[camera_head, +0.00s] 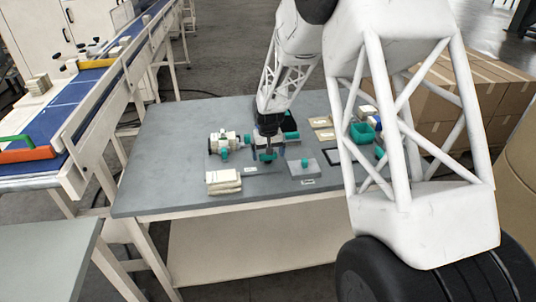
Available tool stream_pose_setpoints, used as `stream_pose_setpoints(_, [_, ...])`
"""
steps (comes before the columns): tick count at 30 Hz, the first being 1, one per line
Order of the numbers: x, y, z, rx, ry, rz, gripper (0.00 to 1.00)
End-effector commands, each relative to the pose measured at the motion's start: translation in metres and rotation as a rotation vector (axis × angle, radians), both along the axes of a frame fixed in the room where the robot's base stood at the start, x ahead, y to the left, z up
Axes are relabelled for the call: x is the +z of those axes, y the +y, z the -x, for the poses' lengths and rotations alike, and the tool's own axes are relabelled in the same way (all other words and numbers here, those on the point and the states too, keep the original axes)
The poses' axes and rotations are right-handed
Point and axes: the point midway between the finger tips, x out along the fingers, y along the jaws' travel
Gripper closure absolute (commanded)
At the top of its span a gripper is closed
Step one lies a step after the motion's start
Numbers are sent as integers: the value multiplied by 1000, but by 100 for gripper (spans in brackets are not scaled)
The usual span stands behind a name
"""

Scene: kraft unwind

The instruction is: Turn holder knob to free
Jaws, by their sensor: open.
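A cream, roll-like unit with teal parts (225,140) stands at the left of the grey table top. A flat grey block (304,169) with a small teal knob (305,162) on top lies right of the table's middle. Which of these teal parts is the holder knob, I cannot tell for sure. My gripper (267,156) points down over the table between the two, with teal at its tip. It is open; the picture is too small to show whether its fingers are around anything. What lies directly behind my gripper is hidden.
The grey table (160,190) carries a cream stack (223,182) at the front. A dark tray with teal (290,127) is behind my gripper, and a teal bin (362,132) is farther right. A blue conveyor (85,90) runs along the left. Cardboard boxes (485,85) stand right.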

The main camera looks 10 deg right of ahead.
Motion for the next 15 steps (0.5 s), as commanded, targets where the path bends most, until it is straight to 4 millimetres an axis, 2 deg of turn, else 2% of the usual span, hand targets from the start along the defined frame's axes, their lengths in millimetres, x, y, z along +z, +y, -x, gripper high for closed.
stream_pose_setpoints(15, [59, 0, -1, 0, -3, 0, 2])
